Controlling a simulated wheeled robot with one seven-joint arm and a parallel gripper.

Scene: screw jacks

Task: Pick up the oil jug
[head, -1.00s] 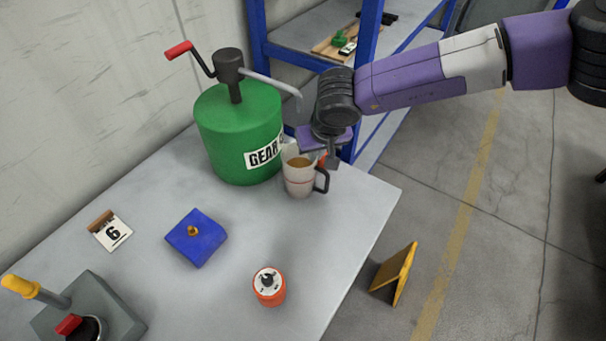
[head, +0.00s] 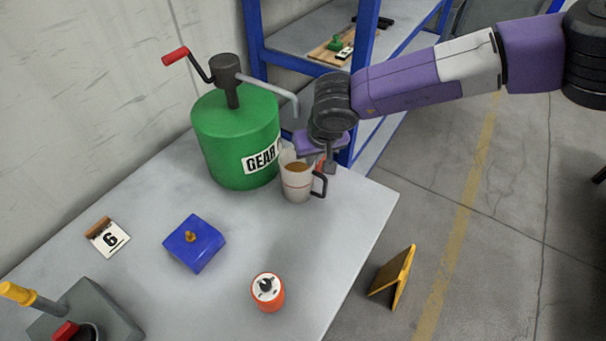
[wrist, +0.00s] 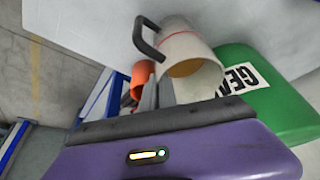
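The oil jug (head: 297,182) is a pale, reddish-banded jug with brown oil inside and a dark handle on its right in the head view. It stands upright on the grey bench, close beside the green gear-oil drum (head: 237,140). In the wrist view the jug (wrist: 190,50) shows its open mouth toward me, its handle at upper left. My gripper (head: 330,166) is low behind the jug's far right side, near the handle. One dark finger shows there; the jug hides the rest. Grey finger parts show below the jug in the wrist view, but their gap is unclear.
An orange object (wrist: 141,78) is close beside the jug and my fingers. The drum's crank and spout (head: 270,88) rise near my wrist. A blue shelf (head: 365,60) stands behind.

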